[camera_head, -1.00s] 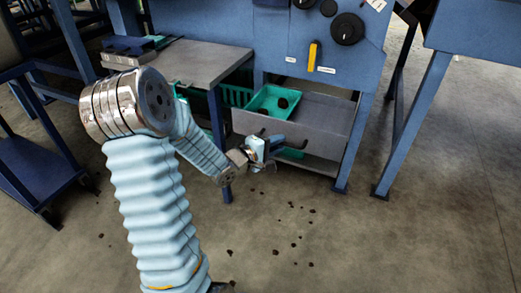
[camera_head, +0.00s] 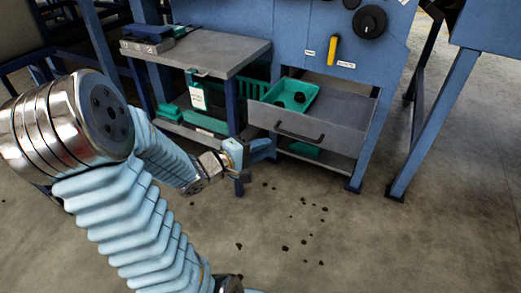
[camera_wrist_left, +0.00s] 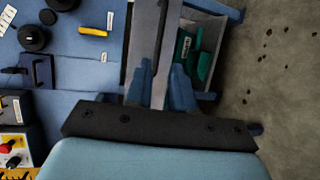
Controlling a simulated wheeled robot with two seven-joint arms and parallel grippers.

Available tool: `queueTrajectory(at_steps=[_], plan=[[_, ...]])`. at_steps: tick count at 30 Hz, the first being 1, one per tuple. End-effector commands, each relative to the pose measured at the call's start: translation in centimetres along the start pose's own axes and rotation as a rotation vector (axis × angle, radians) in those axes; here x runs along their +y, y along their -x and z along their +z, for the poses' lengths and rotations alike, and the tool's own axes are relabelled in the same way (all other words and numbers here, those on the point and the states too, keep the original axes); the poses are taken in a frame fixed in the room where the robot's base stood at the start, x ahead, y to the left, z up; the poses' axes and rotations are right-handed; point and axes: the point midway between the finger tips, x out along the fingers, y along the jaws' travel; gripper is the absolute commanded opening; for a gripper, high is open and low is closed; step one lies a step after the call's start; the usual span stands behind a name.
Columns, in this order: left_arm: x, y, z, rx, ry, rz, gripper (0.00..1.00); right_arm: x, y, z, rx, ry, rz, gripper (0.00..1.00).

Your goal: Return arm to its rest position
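My left arm comes in from the left of the head view, bent at a large metal joint. Its gripper (camera_head: 262,149) is in front of and left of the open grey drawer (camera_head: 345,128), apart from the drawer's dark handle (camera_head: 300,133). The blue fingers are spread with a gap between them and hold nothing. In the left wrist view the two fingers (camera_wrist_left: 160,88) also stand apart, with a grey bar-like surface behind them. My right arm and gripper are not in view.
A green tray (camera_head: 290,95) with dark lumps sits in the drawer. A grey side table (camera_head: 200,50) with a hanging tag (camera_head: 196,96) stands left of it. A blue leg (camera_head: 425,140) stands at right. Dark crumbs (camera_head: 303,240) lie on the open floor.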

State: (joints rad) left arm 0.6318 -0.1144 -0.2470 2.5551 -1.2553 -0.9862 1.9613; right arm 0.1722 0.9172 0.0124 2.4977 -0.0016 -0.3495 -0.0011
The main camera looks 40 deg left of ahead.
Motion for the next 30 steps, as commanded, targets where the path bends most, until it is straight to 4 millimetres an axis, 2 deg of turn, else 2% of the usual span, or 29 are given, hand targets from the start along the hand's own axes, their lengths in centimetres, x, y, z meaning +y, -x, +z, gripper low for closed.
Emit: queueTrajectory(at_steps=[10,14,17,19,22,24,26,27,30], plan=[[-0.1,-0.2,0.0,0.000,-0.003,-0.003,0.23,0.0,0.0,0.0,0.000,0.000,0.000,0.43],[-2.5,-2.3,0.3,0.002,-0.056,-0.060,0.23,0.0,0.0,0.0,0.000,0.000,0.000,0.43],[-7.3,-5.7,1.8,-0.014,-0.168,-0.186,0.23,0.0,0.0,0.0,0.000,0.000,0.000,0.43],[-12.3,-8.1,4.0,-0.063,-0.284,-0.318,0.23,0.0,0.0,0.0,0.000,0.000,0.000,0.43],[-19.6,-9.8,8.3,-0.193,-0.460,-0.515,0.23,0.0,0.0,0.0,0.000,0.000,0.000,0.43],[-24.0,-9.7,11.5,-0.311,-0.569,-0.630,0.23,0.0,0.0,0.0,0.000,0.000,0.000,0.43],[-27.3,-9.0,14.2,-0.421,-0.650,-0.711,0.23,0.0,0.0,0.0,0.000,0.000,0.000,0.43],[-29.2,-8.3,15.8,-0.495,-0.698,-0.757,0.23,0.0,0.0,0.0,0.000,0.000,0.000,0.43],[-33.2,-6.1,19.8,-0.686,-0.798,-0.847,0.23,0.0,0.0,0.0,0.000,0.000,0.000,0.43]])
